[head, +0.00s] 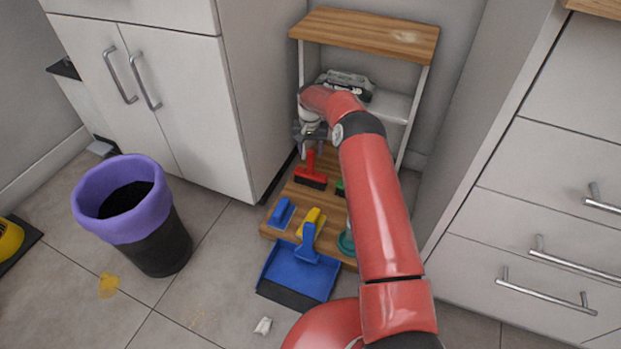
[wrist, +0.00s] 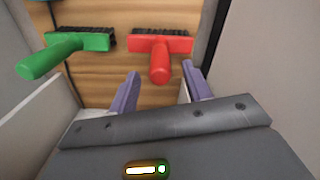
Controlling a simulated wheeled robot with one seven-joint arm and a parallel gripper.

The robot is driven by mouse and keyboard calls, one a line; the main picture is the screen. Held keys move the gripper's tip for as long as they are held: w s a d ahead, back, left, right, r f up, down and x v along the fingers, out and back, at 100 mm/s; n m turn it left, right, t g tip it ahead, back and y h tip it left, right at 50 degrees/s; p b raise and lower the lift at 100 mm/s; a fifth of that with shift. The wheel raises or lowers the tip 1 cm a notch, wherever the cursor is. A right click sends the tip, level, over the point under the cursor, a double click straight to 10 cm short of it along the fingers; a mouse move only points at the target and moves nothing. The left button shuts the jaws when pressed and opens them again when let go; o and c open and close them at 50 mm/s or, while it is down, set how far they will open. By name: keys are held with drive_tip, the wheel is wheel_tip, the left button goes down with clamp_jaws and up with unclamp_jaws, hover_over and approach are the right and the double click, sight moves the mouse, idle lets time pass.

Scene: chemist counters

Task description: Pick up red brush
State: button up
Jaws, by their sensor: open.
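The red brush (head: 311,176) lies on the low wooden shelf board (head: 280,217) in the head view, with its handle toward the back. In the wrist view the red brush (wrist: 160,58) has dark bristles at the top and its handle pointing down toward my gripper. My gripper (wrist: 160,88) is open and empty, its two purple fingers apart on either side of the handle's line. In the head view my gripper (head: 312,148) is just behind and above the brush, partly hidden by my arm.
A green brush (wrist: 75,45) lies left of the red one. A blue brush (head: 282,212), a yellow brush (head: 311,222) and a blue dustpan (head: 297,271) are nearer. A cabinet (head: 190,90) stands close at left, an upper wooden shelf (head: 365,32) above, a purple-rimmed bin (head: 135,215) at left.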

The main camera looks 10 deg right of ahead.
sight(310, 168)
wheel_tip(310, 168, down, 3)
drive_tip(key=shift+r, duration=0.3)
drive_tip(key=c, duration=1.1)
